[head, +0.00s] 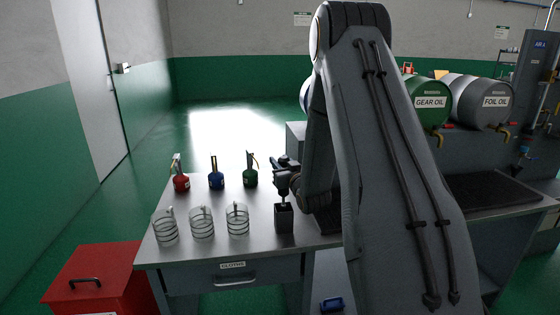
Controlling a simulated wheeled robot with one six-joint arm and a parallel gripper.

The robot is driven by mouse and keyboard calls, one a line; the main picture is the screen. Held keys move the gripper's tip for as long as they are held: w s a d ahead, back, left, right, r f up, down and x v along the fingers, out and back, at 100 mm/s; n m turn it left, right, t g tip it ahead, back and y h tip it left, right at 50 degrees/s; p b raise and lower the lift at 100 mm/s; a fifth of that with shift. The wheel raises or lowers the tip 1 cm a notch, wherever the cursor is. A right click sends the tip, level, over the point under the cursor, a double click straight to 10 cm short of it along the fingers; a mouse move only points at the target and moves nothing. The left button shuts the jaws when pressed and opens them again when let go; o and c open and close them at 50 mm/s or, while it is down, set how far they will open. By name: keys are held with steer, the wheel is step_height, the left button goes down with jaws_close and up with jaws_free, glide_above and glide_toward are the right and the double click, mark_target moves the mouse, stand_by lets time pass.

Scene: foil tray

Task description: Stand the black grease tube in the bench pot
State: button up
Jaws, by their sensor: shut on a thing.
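My gripper (284,176) is at the right of the small steel bench, directly above a dark square bench pot (284,221). It is shut on the black grease tube (284,198), which is small and dark against the gripper. The tube looks upright, with its lower end at the pot's mouth. I cannot tell how far it is inside or whether it touches the pot's bottom. The pot stands upright near the bench's front edge. My arm hides the bench to the right of it.
Three glass measuring jugs (202,224) stand left of the pot. Red (181,183), blue (216,180) and green (250,178) oil cans stand behind them. A red bin (95,277) is at the lower left. Green (432,98) and grey (478,100) drums lie behind my arm.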

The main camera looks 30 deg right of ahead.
step_height(320, 180, down, 6)
steer(key=b, duration=0.4)
steer(key=shift+f, duration=0.2)
stand_by(0.4)
steer(key=o, duration=1.3)
steer(key=shift+c, duration=0.2)
steer(key=shift+f, duration=0.1)
steer(key=s+b, duration=0.2)
steer(key=s, duration=0.5)
steer(key=shift+s+a, duration=0.4)
